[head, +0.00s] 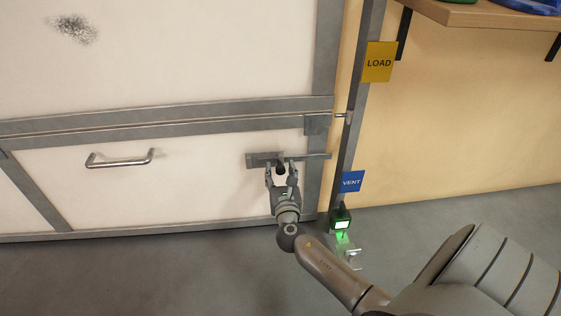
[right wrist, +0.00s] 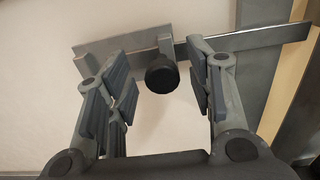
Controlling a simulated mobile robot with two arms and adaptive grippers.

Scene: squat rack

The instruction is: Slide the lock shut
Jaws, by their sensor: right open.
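The lock is a grey sliding bolt (head: 312,157) on the lower right part of a white panel with a grey metal frame. It also shows in the right wrist view (right wrist: 262,38), running across the top. A black round knob (right wrist: 162,74) sticks out from the bolt; it shows in the head view (head: 280,168) as well. My right gripper (head: 281,170) is open, with one finger on each side of the knob. In the right wrist view the fingers (right wrist: 165,88) stand apart from the knob. The left gripper is not in view.
A grey post (head: 357,110) stands right of the panel, with a yellow LOAD sign (head: 379,62) and a blue VENT sign (head: 351,181). A green-lit box (head: 341,221) sits at its foot. A silver handle (head: 120,160) is on the panel. A wooden shelf (head: 480,14) is at upper right.

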